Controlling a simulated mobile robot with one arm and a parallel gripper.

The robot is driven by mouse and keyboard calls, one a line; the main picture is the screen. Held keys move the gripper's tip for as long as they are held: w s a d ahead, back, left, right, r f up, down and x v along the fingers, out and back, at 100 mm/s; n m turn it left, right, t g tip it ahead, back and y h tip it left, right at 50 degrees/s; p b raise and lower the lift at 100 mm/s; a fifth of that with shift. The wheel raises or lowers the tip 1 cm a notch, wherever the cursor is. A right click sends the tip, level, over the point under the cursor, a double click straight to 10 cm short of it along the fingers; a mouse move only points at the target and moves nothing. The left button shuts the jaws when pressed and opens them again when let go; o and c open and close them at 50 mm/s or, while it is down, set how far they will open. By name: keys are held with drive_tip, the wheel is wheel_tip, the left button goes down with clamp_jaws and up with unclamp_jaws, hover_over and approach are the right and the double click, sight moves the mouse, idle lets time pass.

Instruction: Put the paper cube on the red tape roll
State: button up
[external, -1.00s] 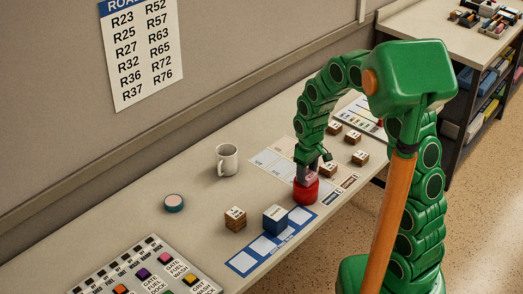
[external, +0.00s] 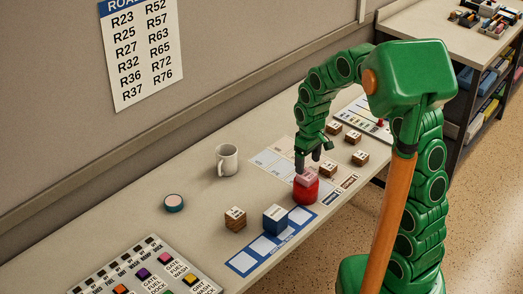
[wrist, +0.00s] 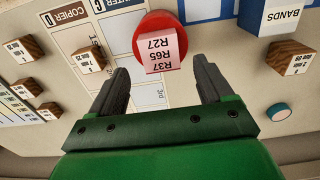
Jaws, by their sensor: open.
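The paper cube (external: 306,178), a pink block, sits on top of the red tape roll (external: 305,194) on the desk. In the wrist view the cube (wrist: 162,52) shows the codes R37, R65 and R27 on one face, with the red roll (wrist: 147,24) beneath it. My gripper (external: 315,158) is open and empty just above the cube. In the wrist view its fingers (wrist: 162,72) are spread wide, apart from the cube.
A blue cube (external: 275,219) and a wooden cube (external: 235,218) stand to the left. A white mug (external: 227,159) and a teal disc (external: 174,203) stand further back. Several small wooden blocks are on the right, near a printed sheet. A button panel (external: 140,272) lies at the front left.

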sight(307, 174)
wheel_tip(307, 174, up, 7)
drive_tip(key=shift+r, duration=0.2)
drive_tip(key=shift+d, duration=0.15)
drive_tip(key=s+d+r+m+g, duration=0.1)
drive_tip(key=s+d+r+m, duration=0.2)
drive_tip(key=s+d, duration=0.6)
drive_tip(key=s+d+r+m, duration=0.3)
drive_tip(key=s+d, duration=0.4)
drive_tip(key=d, duration=0.5)
drive_tip(key=s+d+m, duration=0.3)
drive_tip(key=s+d, duration=0.1)
drive_tip(key=s, duration=0.6)
drive_tip(key=shift+d+f+g, duration=0.15)
drive_tip(key=shift+f+g, duration=0.05)
drive_tip(key=shift+g, duration=0.2)
